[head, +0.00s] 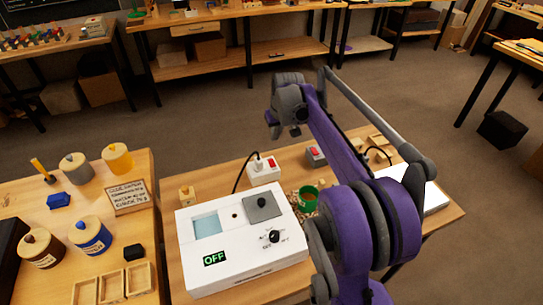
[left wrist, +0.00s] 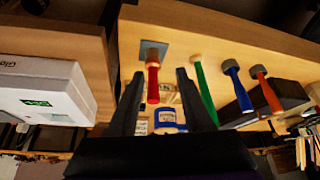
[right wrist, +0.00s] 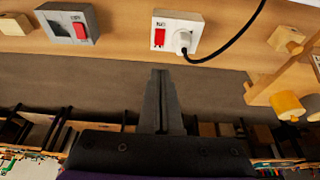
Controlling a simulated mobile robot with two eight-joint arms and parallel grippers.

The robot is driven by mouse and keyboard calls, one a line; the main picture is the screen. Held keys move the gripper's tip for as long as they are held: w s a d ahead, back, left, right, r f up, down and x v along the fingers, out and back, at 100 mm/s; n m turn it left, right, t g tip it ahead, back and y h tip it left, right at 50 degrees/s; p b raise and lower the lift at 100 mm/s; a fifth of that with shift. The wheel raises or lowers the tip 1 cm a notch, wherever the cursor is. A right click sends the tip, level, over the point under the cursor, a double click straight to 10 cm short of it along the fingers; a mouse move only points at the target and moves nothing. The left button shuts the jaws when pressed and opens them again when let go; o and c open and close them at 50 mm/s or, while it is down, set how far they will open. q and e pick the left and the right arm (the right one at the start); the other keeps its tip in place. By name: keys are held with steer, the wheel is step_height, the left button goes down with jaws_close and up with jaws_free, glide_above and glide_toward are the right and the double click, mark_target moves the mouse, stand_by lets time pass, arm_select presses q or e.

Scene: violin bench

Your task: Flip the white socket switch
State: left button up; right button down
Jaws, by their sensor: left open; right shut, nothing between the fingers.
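The white socket (head: 263,170) is on the bench behind the white box, with a black cable plugged in. In the right wrist view the white socket (right wrist: 190,21) has a red switch (right wrist: 159,38) on its left and a round white plug (right wrist: 182,40) on its right. My right gripper (right wrist: 160,72) is shut and empty, its tips apart from the socket in that view. In the head view the right arm reaches above the bench's back edge. My left gripper (left wrist: 156,76) is open and empty, seen only in the left wrist view.
A grey unit with a red switch (right wrist: 69,24) sits to one side of the white socket. The white box (head: 243,262) shows OFF. A green mug (head: 307,198) stands beside it. Jars, including a blue one (head: 91,237), stand on the left table.

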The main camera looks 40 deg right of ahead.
glide_toward(270, 161)
steer(key=x, duration=0.5)
steer(key=shift+w+d+r, duration=0.1)
steer(key=shift+w+d, duration=0.05)
steer(key=shift+f, duration=0.85)
steer(key=shift+w+f+b, duration=0.15)
steer(key=shift+f+b, duration=0.15)
steer(key=shift+b, duration=0.05)
steer(key=shift+r, duration=0.1)
